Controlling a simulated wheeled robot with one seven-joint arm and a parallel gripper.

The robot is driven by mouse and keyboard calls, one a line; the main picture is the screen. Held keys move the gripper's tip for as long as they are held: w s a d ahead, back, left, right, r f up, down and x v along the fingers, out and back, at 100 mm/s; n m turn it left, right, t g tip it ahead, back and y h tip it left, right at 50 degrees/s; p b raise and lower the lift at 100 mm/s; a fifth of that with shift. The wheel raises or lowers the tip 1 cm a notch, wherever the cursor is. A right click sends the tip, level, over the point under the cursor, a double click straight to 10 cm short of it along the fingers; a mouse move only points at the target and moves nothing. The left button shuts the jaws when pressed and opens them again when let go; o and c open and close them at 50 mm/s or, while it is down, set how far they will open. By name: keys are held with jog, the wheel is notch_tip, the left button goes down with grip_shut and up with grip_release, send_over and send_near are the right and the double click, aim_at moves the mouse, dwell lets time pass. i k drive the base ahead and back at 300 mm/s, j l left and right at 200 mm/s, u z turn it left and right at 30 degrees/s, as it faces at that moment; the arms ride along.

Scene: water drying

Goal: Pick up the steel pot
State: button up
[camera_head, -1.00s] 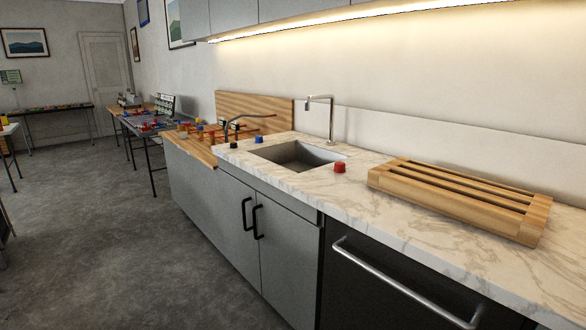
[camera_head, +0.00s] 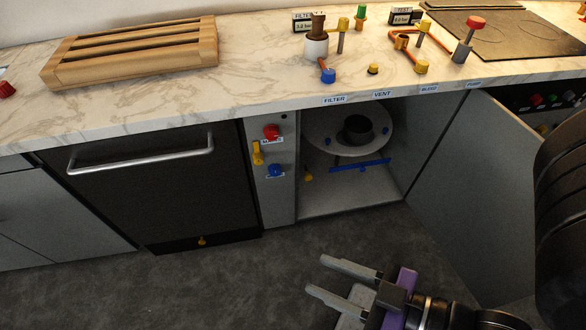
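A dark, round, open-topped vessel (camera_head: 357,131), which looks like the steel pot, stands on a pale round shelf (camera_head: 320,133) inside the open cabinet under the counter. Its handle, if it has one, cannot be made out. My gripper (camera_head: 315,273) is at the lower middle, over the floor in front of the cabinet. Its two grey fingers point left with a gap between them. It is open and empty, well apart from the vessel.
A blue bar (camera_head: 360,166) crosses below the round shelf. Coloured knobs (camera_head: 271,131) line the left panel. A wooden rack (camera_head: 135,52) sits on the marble counter (camera_head: 240,75). Floor is clear at left.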

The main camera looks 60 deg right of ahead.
aim_at(358, 128)
jog(key=z, duration=1.65)
jog(key=i+u, duration=0.1)
jog(key=u, duration=0.25)
jog(key=i+u, duration=0.15)
jog(key=u, duration=0.2)
jog(key=i+u, duration=0.1)
jog(key=u, duration=0.25)
